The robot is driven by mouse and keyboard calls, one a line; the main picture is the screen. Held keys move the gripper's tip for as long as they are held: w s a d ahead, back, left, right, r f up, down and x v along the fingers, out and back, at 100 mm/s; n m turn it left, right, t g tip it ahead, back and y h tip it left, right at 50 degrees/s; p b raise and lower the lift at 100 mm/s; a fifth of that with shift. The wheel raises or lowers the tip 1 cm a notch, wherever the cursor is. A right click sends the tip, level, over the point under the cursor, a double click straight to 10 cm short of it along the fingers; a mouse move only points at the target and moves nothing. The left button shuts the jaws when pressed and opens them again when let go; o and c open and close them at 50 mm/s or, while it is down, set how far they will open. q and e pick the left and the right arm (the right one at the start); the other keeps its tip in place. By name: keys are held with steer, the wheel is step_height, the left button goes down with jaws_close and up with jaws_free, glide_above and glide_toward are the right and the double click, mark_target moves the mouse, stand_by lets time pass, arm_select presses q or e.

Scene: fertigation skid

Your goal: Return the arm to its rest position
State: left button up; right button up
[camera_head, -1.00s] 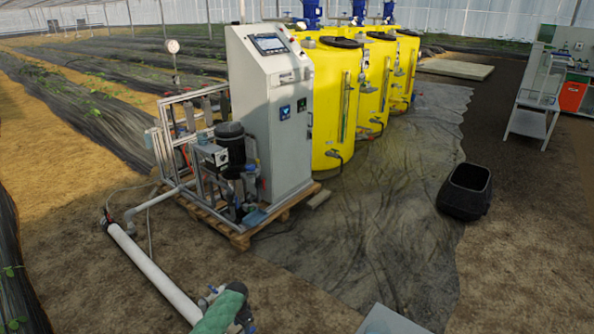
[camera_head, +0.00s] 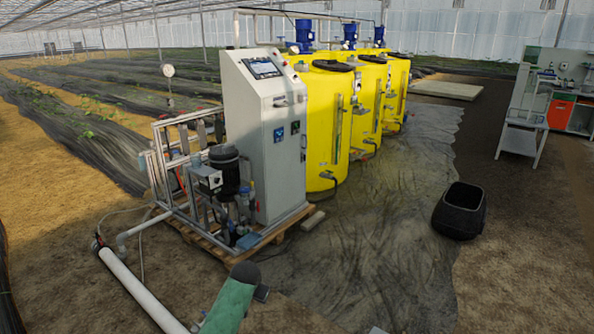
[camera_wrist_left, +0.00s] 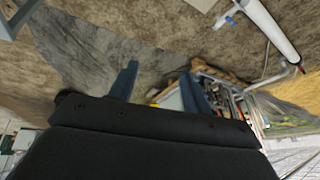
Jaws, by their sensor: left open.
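My left arm, with a green sleeve (camera_head: 232,300), comes in at the bottom of the head view, in front of the skid and beside the white pipe. Its gripper is mostly hidden there behind the arm. In the left wrist view my left gripper (camera_wrist_left: 160,82) shows two blue-grey fingers set apart, with nothing between them. Beyond the fingers are bare ground and part of the skid. My right gripper is in no view.
The grey control cabinet (camera_head: 265,140) and pump frame stand on a wooden pallet (camera_head: 225,250). Yellow tanks (camera_head: 328,130) stand behind. A white pipe (camera_head: 140,290) lies at lower left. A black bin (camera_head: 460,210) stands right. The dark ground sheet between is clear.

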arm_select(q)
steer(key=s+a+f+n, duration=0.1)
steer(key=s+n, duration=0.1)
steer(key=s, duration=3.1)
steer(key=s+f+g, duration=0.1)
steer(key=s+f, duration=0.3)
steer(key=s, duration=0.4)
steer(key=s+f+g+h, duration=0.1)
steer(key=s+f+g, duration=0.1)
steer(key=s+f, duration=0.3)
steer(key=s, duration=0.4)
steer(key=shift+s+a+f, duration=0.2)
steer(key=shift+a+f, duration=0.1)
